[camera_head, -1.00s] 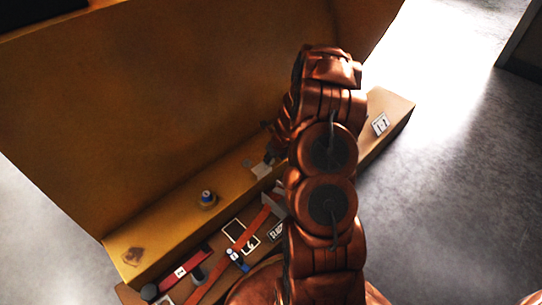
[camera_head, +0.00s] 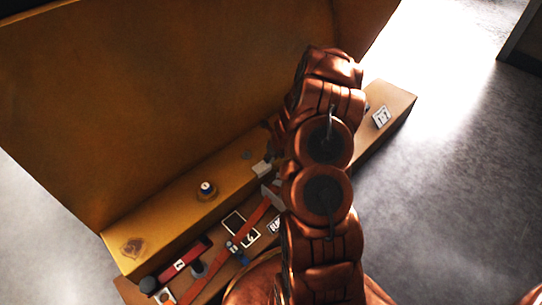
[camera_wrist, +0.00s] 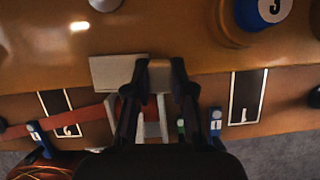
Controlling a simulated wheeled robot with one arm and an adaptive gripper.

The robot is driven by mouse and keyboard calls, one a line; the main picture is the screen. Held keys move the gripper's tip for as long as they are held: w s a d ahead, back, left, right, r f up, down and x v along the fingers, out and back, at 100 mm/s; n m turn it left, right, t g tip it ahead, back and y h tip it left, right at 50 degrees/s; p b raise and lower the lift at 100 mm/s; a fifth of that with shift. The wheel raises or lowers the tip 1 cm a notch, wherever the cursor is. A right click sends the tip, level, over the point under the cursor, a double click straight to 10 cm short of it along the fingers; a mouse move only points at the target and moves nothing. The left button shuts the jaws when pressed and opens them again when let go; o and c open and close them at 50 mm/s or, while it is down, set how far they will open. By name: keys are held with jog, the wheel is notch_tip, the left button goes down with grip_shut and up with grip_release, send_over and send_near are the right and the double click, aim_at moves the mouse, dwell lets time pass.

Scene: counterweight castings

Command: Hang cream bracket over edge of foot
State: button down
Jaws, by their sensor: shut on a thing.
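The cream bracket (camera_wrist: 160,76) sits between my fingertips in the wrist view, at the front edge of the foot. My gripper (camera_wrist: 160,84) is shut on it. The foot (camera_head: 165,228) is the yellow ledge along the base of the large yellow casting; its worn top also fills the upper wrist view (camera_wrist: 175,30). In the head view a small pale block (camera_head: 262,168), which looks like the bracket, shows at the foot's edge beside my arm. My arm hides most of the gripper there. I cannot tell whether the bracket touches the foot.
A grey plate (camera_wrist: 116,73) lies at the edge, just left of my fingers. A blue knob marked 3 (camera_wrist: 268,12) stands on the foot to the right. An orange strap (camera_head: 251,217), labels and a red piece (camera_head: 183,263) occupy the lower brown level. Grey floor (camera_head: 460,210) is clear at right.

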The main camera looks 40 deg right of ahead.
jog(key=c, duration=0.9)
grip_release()
jog(key=shift+v, duration=6)
jog(key=shift+w, duration=0.1)
jog(key=shift+a, duration=0.1)
